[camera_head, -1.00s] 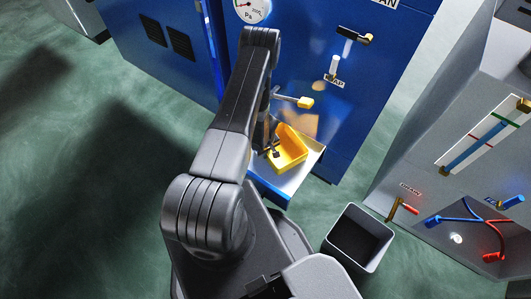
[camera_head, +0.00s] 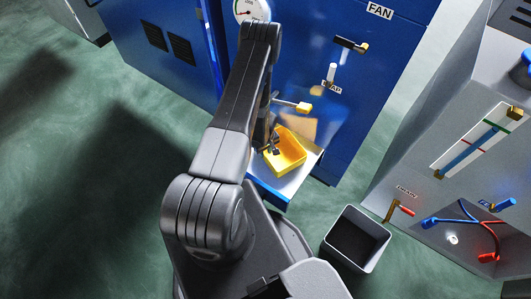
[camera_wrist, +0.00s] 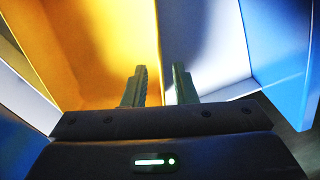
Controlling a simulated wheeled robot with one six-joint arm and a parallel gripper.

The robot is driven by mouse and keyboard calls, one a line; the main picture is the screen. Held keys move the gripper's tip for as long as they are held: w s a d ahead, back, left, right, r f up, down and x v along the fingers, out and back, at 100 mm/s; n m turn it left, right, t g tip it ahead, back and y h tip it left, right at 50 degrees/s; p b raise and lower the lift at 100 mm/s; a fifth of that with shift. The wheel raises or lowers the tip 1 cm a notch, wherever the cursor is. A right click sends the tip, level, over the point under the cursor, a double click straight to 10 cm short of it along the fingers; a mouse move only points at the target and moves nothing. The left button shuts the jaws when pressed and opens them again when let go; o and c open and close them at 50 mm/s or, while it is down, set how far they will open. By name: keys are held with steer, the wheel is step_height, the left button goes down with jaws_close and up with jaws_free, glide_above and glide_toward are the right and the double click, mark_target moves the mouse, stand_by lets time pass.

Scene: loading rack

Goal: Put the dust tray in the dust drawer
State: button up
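The yellow dust tray (camera_head: 288,154) lies inside the pulled-out dust drawer (camera_head: 268,191), low on the blue cabinet. The drawer has a pale inside and a blue front. My gripper (camera_head: 272,147) is at the tray's left side. In the wrist view, my fingers (camera_wrist: 159,85) stand apart with a gap, the yellow tray (camera_wrist: 100,50) on the left and the pale drawer floor (camera_wrist: 205,45) on the right. The tray's edge runs between the fingers, with space beside it. The tray's underside is hidden.
A grey open bin (camera_head: 375,262) stands on the floor to the right. A grey unit (camera_head: 415,165) with valves and hoses is farther right. The floor at left is clear.

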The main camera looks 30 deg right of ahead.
step_height(320, 180, up, 7)
steer(key=p, duration=0.6)
steer(key=shift+r, duration=0.2)
